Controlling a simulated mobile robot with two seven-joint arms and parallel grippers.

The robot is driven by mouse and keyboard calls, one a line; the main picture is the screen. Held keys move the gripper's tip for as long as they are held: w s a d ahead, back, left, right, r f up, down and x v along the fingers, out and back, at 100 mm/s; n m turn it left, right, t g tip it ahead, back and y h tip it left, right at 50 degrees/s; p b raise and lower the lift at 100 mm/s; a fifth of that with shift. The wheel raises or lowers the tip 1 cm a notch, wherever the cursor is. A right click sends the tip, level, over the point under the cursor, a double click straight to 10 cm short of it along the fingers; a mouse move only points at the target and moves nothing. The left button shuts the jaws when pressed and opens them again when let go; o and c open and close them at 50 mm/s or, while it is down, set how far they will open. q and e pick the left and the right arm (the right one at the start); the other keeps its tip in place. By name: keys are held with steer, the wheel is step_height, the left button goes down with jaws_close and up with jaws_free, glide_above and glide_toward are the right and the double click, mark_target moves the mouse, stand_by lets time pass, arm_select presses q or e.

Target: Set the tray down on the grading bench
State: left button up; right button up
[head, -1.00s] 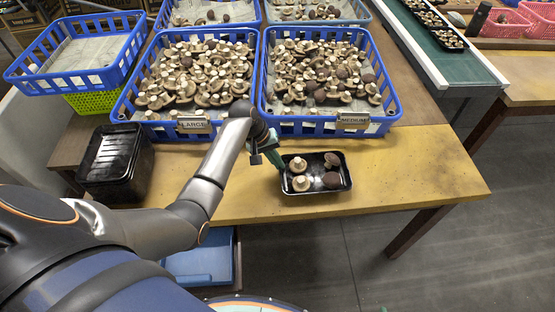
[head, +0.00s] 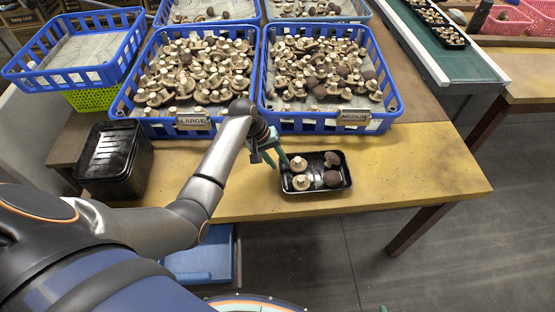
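The black tray (head: 318,188) lies flat on the yellowish grading bench (head: 420,165), close to its front edge, and holds several mushrooms, some pale with stems up and one dark cap. My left gripper (head: 277,160) has green fingers and is at the tray's left end, just above its rim. The two fingers stand apart, with nothing seen between them. My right gripper does not show.
Blue crates of mushrooms labelled LARGE (head: 193,122) and MEDIUM (head: 352,117) stand behind the tray. A stack of black trays (head: 113,160) is at the left. The bench right of the tray is clear. A green conveyor (head: 440,55) runs beyond.

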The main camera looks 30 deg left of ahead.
arm_select(q)
steer(key=p+v, duration=0.1)
steer(key=v, duration=1.1)
steer(key=shift+r+p, duration=0.25)
steer(key=shift+p, duration=0.05)
